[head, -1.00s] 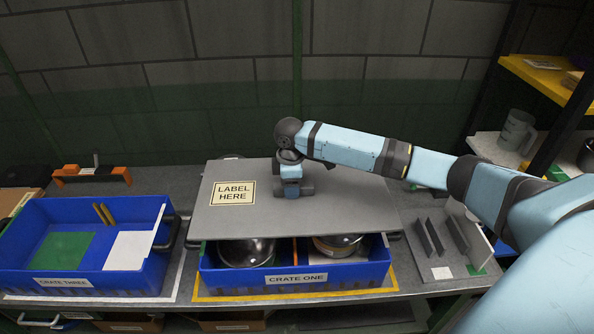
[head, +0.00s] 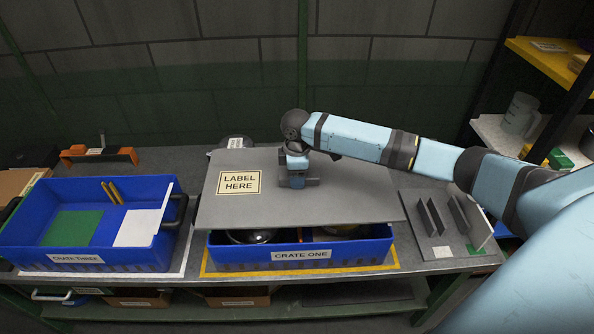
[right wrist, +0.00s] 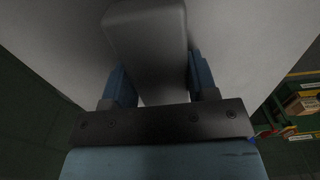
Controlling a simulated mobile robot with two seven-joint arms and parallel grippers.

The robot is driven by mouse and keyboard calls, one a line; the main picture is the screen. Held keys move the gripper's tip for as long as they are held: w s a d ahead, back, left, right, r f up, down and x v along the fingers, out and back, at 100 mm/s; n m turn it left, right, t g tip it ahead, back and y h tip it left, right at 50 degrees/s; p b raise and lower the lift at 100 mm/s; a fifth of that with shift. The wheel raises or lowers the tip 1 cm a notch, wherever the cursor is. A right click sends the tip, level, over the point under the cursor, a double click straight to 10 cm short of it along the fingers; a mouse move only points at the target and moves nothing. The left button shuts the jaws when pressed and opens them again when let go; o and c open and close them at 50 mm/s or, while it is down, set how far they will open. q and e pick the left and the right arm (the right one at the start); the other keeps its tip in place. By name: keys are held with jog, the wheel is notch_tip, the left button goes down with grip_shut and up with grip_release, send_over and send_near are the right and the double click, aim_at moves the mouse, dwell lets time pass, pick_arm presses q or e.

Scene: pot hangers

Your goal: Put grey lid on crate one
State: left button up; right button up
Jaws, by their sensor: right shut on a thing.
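The grey lid (head: 350,209) is a flat sheet with a yellow "LABEL HERE" sticker. It lies over the blue crate one (head: 262,262), covering most of its opening, with its left and right edges past the crate's sides. I cannot tell whether it rests on the rim all round. Cookware shows in the narrow gap at the front. My right gripper (head: 297,180) is over the lid's middle. In the right wrist view its fingers (right wrist: 155,85) are shut on the lid's grey handle (right wrist: 147,40). My left gripper is not in view.
Blue crate three (head: 95,265) stands open to the left, with a green and a white patch inside. A grey slotted rack (head: 445,225) is right of crate one. Shelves (head: 560,70) stand at the right.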

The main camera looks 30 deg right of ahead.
jog(key=shift+f, duration=0.95)
jog(key=shift+f+b, duration=0.35)
jog(key=shift+f, duration=2.2)
jog(key=shift+f+b, duration=0.3)
jog(key=shift+f, duration=0.25)
jog(key=o, duration=1.1)
jog(key=shift+o, duration=0.9)
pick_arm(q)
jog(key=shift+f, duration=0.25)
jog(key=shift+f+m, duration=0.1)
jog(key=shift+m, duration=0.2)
